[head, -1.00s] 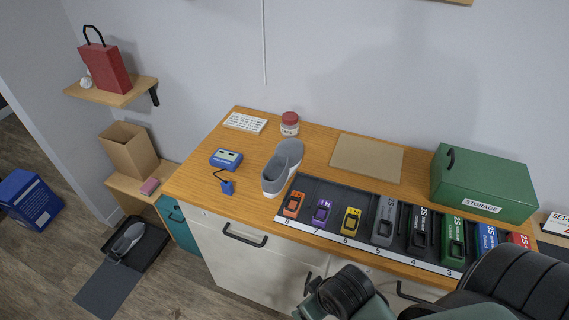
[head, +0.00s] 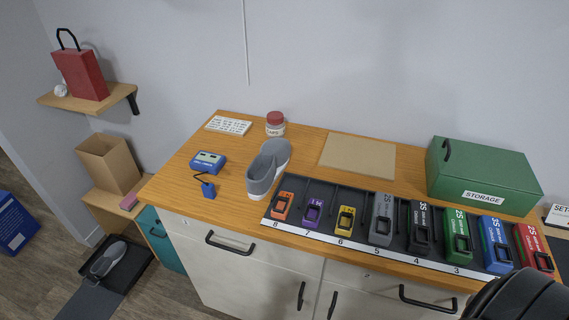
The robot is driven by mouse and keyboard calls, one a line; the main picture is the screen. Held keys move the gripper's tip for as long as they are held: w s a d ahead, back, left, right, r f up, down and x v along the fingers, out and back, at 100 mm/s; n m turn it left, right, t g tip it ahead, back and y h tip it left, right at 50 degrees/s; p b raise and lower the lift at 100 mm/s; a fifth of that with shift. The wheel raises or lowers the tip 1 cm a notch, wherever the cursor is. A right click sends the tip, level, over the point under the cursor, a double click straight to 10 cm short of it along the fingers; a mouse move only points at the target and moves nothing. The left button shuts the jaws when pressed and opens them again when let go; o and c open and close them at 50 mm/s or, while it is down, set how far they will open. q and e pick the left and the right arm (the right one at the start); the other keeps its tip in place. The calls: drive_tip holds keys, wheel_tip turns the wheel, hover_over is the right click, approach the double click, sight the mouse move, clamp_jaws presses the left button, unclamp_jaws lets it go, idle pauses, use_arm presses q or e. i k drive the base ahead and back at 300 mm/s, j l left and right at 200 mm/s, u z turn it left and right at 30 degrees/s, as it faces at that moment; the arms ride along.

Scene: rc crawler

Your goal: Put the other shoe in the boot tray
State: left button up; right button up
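A grey shoe with a pale sole (head: 266,170) stands on the wooden counter (head: 180,185), just left of the numbered battery tray. Another grey shoe (head: 106,260) lies in the black boot tray (head: 132,272) on the floor at the lower left. Neither of my grippers shows; only a dark part of my arm is at the lower right corner.
The battery rack (head: 328,233) holds several coloured packs along the counter's front. A blue charger (head: 208,161), a red-lidded jar (head: 275,124), a tan board (head: 358,156) and a green storage box (head: 482,176) stand around. An open cardboard box (head: 108,160) is on a low bench near the boot tray.

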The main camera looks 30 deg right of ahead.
sight(127, 268)
drive_tip(key=i+j+z, duration=0.1)
drive_tip(key=z, duration=0.3)
drive_tip(key=j+z, duration=0.25)
drive_tip(key=z, duration=0.15)
drive_tip(key=i+j+z, duration=0.1)
drive_tip(key=j+z, duration=0.25)
drive_tip(key=l, duration=0.1)
